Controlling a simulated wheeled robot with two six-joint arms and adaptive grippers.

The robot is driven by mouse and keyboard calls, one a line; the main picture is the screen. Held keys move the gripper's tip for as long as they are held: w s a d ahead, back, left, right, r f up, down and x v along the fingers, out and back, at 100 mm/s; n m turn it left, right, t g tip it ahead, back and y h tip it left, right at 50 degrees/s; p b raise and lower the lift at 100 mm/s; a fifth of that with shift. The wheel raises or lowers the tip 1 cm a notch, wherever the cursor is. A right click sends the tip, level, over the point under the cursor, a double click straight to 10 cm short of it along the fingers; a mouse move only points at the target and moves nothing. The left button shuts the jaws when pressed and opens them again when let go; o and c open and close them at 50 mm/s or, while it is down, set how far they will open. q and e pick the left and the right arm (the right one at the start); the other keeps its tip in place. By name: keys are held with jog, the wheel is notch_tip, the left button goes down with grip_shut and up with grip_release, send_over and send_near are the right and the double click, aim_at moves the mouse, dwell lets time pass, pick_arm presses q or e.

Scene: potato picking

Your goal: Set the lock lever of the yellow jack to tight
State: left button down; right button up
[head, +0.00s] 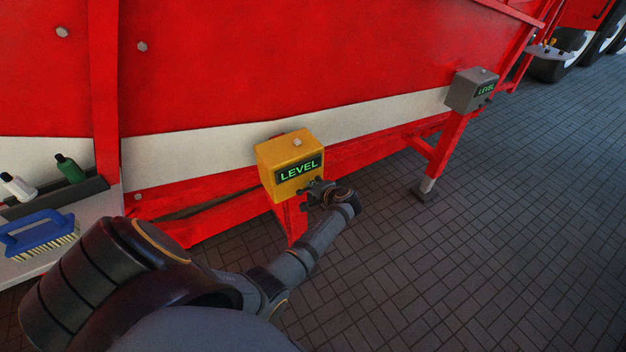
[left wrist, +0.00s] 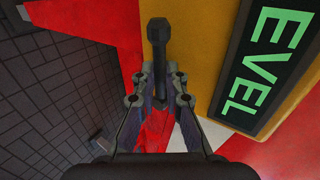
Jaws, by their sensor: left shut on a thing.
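The yellow jack (head: 285,155) is a yellow box on a red leg against the red machine, with a dark display reading LEVEL in green. In the left wrist view the yellow face (left wrist: 205,50) and part of the display (left wrist: 265,65) fill the upper right. A dark lock lever (left wrist: 158,40) with a knobbed end stands out before the yellow face. My left gripper (head: 312,190) is at the jack's lower right front; in the left wrist view its fingers (left wrist: 159,90) are shut around the lever's lower part. The lever's pivot is hidden. My right gripper is not in view.
A grey jack (head: 472,90), also reading LEVEL, stands farther right on a red leg. At left, a pale shelf (head: 30,268) holds a blue brush (head: 38,232), a green bottle (head: 70,168) and a white bottle (head: 17,186). The brick paving (head: 480,240) to the right is clear.

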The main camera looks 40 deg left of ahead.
pick_arm(q)
jog(key=shift+r, duration=0.15)
dwell(0.3)
jog(key=c, duration=1.7)
grip_release()
jog(key=v, duration=0.7)
jog(key=shift+d, duration=0.15)
